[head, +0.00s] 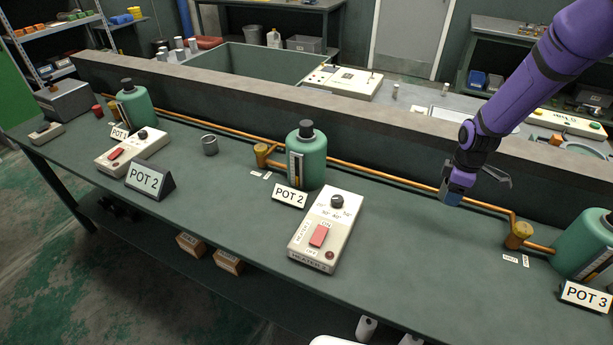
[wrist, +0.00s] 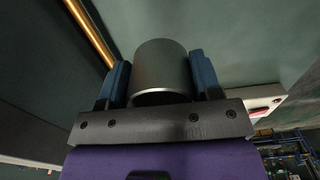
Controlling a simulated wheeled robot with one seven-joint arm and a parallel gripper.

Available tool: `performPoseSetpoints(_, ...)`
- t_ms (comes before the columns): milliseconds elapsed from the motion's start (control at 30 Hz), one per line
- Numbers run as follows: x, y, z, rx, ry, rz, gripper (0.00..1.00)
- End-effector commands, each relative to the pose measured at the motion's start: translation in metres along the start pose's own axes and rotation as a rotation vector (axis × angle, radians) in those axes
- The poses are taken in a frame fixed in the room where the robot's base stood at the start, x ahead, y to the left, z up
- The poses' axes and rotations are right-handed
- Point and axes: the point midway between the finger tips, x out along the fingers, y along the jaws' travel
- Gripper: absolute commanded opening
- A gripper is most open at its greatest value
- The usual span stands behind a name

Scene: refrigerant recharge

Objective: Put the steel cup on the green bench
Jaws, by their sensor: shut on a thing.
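My gripper (head: 453,196) is shut on a smooth grey metal cylinder in the wrist view, which looks like the steel cup (wrist: 160,68). The cup sits between the two blue fingers, its rim toward the palm. In the head view the held cup cannot be made out at the gripper. The gripper hangs over the right part of the long green bench (head: 400,250), near the copper pipe; its exact height above the top is hard to tell. Another small grey cup-like can (head: 210,145) stands upright on the bench, left of the middle green pot.
Green pots stand along the bench, including the middle one (head: 308,160) and the right one (head: 585,245). A heater box (head: 326,230) and a POT 2 sign (head: 150,180) stand in front. The copper pipe (head: 400,182) runs along the back. Bare bench lies right of the heater.

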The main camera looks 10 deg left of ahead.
Motion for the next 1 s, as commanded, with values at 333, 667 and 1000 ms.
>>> performPoseSetpoints(333, 0.013, -0.001, -0.001, -0.020, -0.001, -0.003, 0.35)
performPoseSetpoints(667, 0.060, 0.000, -0.001, -0.019, 0.000, -0.001, 0.35)
performPoseSetpoints(1000, 0.094, -0.001, -0.001, -0.019, -0.001, -0.003, 0.35)
